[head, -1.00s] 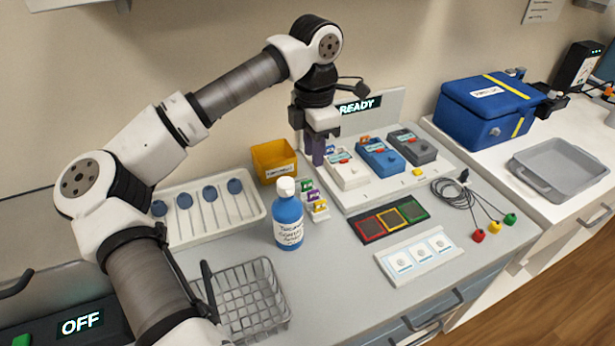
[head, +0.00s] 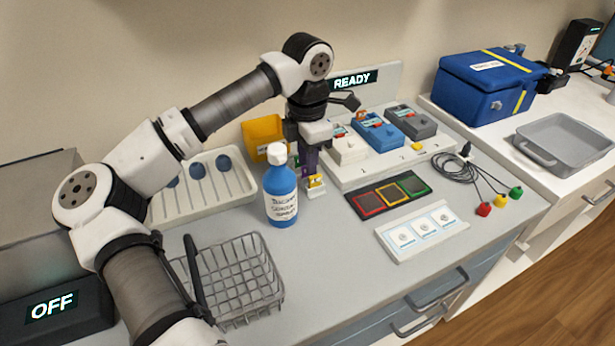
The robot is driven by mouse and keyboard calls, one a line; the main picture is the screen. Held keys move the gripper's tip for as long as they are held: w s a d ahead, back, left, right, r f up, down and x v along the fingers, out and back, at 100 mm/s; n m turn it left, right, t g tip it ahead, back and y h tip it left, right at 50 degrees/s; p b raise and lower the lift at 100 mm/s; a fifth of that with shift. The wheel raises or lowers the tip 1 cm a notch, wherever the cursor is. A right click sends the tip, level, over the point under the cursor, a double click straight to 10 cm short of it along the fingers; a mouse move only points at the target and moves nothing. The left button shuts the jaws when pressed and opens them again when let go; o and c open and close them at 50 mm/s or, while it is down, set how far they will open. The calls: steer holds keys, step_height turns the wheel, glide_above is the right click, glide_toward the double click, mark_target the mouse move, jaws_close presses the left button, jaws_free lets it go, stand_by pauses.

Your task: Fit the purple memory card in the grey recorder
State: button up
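The grey recorder (head: 412,124) is the rightmost of three recorders on a white board. My gripper (head: 309,172) points down at the small white card rack (head: 316,192), behind and right of the blue bottle. A yellow card (head: 315,181) shows at the front of the rack. The purple memory card stood at the back of the rack a second ago; now the fingers and wrist cover that spot and I cannot make it out clearly. The fingers are dark and close together in this view; I cannot tell whether they are open or hold the card.
The blue bottle (head: 281,190) stands close to my gripper. The white recorder (head: 346,146) and blue recorder (head: 377,133) sit left of the grey one. An orange bin (head: 258,134) is behind. A wire basket (head: 235,280) and coloured-frame mat (head: 362,207) are nearer.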

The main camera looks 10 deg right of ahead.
steer(key=shift+c, duration=0.4)
jaws_close()
step_height(320, 180, up, 6)
steer(key=p, duration=0.4)
